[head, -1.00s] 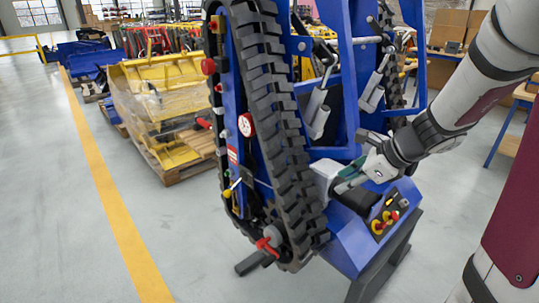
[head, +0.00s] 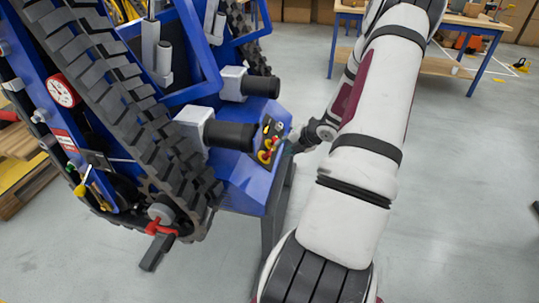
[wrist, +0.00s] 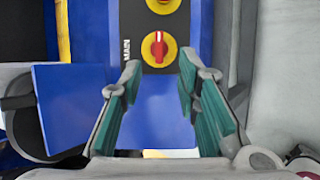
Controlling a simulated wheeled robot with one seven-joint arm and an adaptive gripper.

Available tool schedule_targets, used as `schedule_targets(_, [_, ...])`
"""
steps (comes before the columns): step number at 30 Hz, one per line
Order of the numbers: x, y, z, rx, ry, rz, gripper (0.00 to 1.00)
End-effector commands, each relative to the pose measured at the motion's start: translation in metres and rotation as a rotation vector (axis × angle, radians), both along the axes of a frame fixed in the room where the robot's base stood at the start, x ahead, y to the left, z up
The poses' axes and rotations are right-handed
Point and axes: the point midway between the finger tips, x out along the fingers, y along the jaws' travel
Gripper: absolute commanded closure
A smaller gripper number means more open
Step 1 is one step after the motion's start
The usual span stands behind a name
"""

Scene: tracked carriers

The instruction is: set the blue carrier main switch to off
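The blue carrier (head: 185,15) stands tilted up on its tracks at the left of the head view. Its dark control panel (head: 271,128) sits on a blue housing with yellow and red controls. In the wrist view the main switch (wrist: 159,47) is a red knob on a yellow disc, beside the label MAIN. A white mark on the knob points up in that picture. My gripper (wrist: 157,82) is open and empty, its green-padded fingers pointing toward the switch and apart from it. In the head view my gripper is small and partly hidden beside the panel.
A second yellow disc (wrist: 163,4) lies just above the main switch in the wrist view. Two black cylindrical motors (head: 232,134) stick out left of the panel. A workbench (head: 458,70) stands behind.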

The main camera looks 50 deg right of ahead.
Motion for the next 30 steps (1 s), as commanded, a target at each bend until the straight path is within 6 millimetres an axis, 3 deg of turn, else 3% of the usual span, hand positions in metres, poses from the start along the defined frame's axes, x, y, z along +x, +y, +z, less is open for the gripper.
schedule_targets(3, [0.019,-0.002,-0.021,0.001,-0.001,0.003,0.70])
schedule_targets(12, [0.055,-0.009,-0.057,0.000,-0.001,0.003,0.70])
schedule_targets(19, [0.068,-0.012,-0.069,-0.001,0.000,0.003,0.70])
schedule_targets(28, [0.069,-0.012,-0.070,-0.003,0.000,0.003,0.70])
schedule_targets(29, [0.069,-0.012,-0.070,-0.003,0.000,0.003,0.72])
schedule_targets(30, [0.069,-0.012,-0.070,-0.002,0.000,0.004,0.81])
